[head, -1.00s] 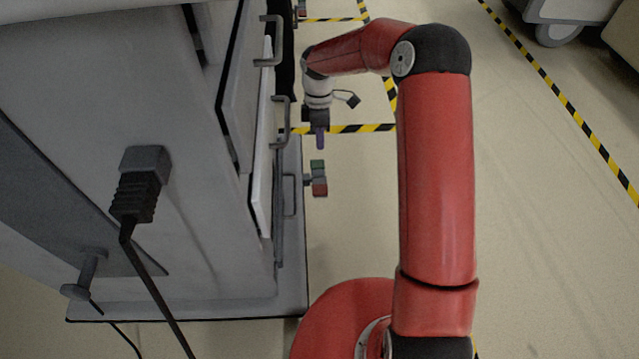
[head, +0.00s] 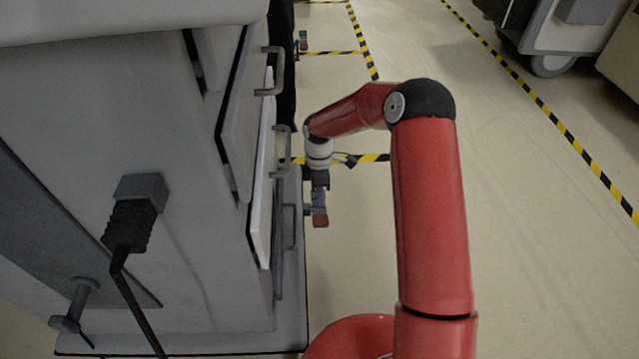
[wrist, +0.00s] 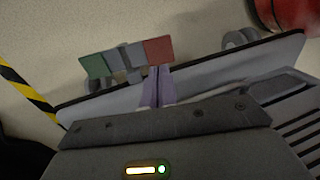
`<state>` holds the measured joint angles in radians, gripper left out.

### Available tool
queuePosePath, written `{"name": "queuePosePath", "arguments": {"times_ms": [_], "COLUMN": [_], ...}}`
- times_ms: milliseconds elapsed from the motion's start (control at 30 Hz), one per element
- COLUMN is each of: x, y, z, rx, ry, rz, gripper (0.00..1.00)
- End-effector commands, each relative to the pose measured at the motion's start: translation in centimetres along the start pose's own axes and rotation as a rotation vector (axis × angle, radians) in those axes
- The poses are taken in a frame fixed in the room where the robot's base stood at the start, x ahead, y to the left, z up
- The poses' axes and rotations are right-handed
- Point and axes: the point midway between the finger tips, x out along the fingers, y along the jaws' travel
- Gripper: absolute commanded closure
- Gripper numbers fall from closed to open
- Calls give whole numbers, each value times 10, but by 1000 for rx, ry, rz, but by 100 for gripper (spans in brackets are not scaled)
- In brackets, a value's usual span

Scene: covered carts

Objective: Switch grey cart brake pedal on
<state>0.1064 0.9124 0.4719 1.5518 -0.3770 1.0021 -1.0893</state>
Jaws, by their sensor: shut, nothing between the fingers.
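The grey cart (head: 200,235) fills the left of the head view. Its brake pedal (head: 319,219) sticks out low on the cart's right side; the head view shows its red end, and my gripper hides most of the rest. In the wrist view the pedal has a green pad (wrist: 95,66) at left, a red pad (wrist: 158,50) at right and grey parts between. My gripper (head: 320,205) is shut and empty, with purple fingers. In the wrist view the fingertips (wrist: 158,70) meet the red pad's lower edge; I cannot tell whether they touch it.
The cart's drawer handles (head: 270,72) jut out beside my arm. A grey plug with a cable (head: 132,215) hangs on the cart's near face. Yellow-black tape (head: 540,105) marks the floor. Another cart (head: 575,35) stands at the upper right. Floor right of my arm is clear.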

Motion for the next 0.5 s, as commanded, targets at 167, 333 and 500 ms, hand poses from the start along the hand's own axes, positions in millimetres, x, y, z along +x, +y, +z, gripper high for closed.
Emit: {"name": "queuePosePath", "arguments": {"times_ms": [167,333,500], "x": [37,55,61], "y": [0,0,0], "z": [0,0,0], "rx": [-1,0,0], "ry": [0,0,0], "rz": [-3,-2,0], "gripper": [100,100,100]}}
